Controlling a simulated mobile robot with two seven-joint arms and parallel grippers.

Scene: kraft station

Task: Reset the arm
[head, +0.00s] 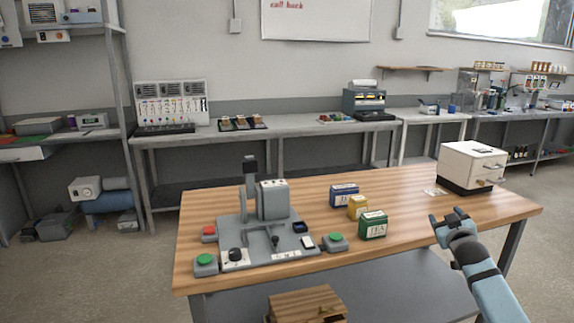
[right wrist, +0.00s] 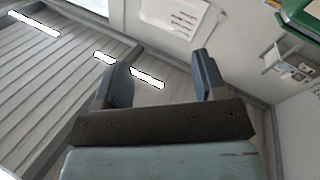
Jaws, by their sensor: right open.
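My right gripper (head: 450,221) is at the right front edge of the wooden table (head: 410,190), in front of the small white drawer cabinet. It is open and empty, with its fingers pointing up. In the right wrist view the right gripper (right wrist: 163,82) shows two dark fingers spread apart with nothing between them. Behind them are the ceiling and walls. My left gripper is in neither view.
The table carries a grey machine (head: 273,200) with green and red buttons, a blue box (head: 344,195), a yellow box (head: 357,207), a green tea box (head: 373,225) and the white drawer cabinet (head: 471,166). A wooden drawer box (head: 306,303) sits below. Bare tabletop lies right of the tea box.

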